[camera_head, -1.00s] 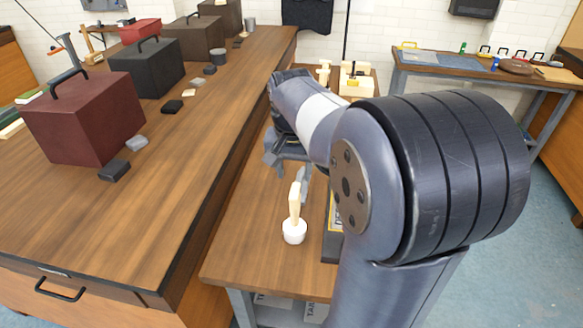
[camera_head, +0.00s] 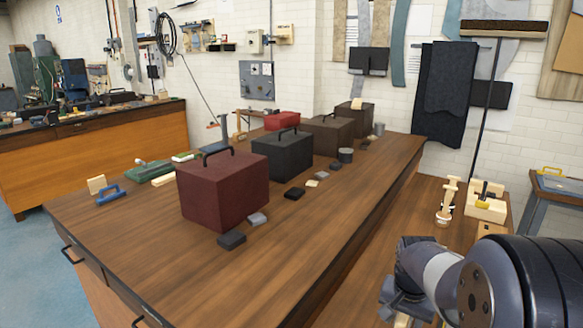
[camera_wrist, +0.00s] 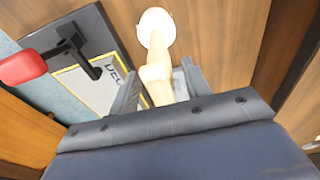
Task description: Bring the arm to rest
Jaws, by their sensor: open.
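My arm shows at the lower right of the head view, with my gripper (camera_head: 405,300) low over the smaller wooden bench. In the wrist view my gripper (camera_wrist: 160,88) is open, with its two grey fingers apart. A pale wooden tool with a round white end (camera_wrist: 157,28) lies in line with the gap between the fingers. Its near part is hidden by my gripper body, and I cannot tell whether a finger touches it.
A long wooden bench (camera_head: 150,265) carries a dark red case (camera_head: 215,190), a black case (camera_head: 282,155) and a brown case (camera_head: 330,135). Another wooden tool (camera_head: 446,200) stands on the smaller bench. A dark plate with a red-handled part (camera_wrist: 25,68) lies left in the wrist view.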

